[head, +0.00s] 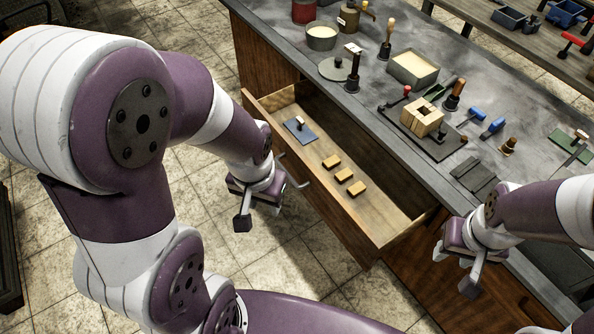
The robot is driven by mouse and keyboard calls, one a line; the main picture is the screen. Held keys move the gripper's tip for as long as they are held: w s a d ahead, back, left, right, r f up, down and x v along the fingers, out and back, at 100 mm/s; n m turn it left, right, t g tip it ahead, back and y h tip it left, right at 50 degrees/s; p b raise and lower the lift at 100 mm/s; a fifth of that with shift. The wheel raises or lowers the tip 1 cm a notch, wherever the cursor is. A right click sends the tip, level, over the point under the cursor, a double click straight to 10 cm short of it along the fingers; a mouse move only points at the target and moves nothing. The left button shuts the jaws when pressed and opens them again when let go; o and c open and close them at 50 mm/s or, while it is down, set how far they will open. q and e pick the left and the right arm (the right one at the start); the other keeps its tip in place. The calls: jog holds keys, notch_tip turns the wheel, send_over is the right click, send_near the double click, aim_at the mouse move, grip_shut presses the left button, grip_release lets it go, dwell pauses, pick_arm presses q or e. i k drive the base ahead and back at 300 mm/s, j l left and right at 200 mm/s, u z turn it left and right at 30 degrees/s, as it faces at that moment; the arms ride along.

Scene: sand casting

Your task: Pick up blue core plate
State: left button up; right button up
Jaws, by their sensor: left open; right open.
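A blue-grey plate (296,133) with a small upright wooden peg lies in the open drawer, toward its left end. It looks like the blue core plate. My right gripper (456,270) is open and empty, beside the drawer's right end, in front of the bench.
The open drawer (385,205) also holds several small tan blocks (344,175). The bench top (450,65) above carries a wooden block mould (423,117), tubs (412,68), rammers (353,70) and blue-handled tools (492,128). The drawer's front wall stands between my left gripper and the plate.

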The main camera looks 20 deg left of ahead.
aim_at(298, 127)
jog(key=i+j+z, duration=0.1)
jog(key=z, duration=0.3)
jog(key=j+z, duration=0.35)
jog(key=i+j+z, duration=0.1)
jog(key=z, duration=0.3)
jog(key=i+j+z, duration=0.1)
jog(key=j+z, duration=0.25)
jog(key=j, duration=1.35)
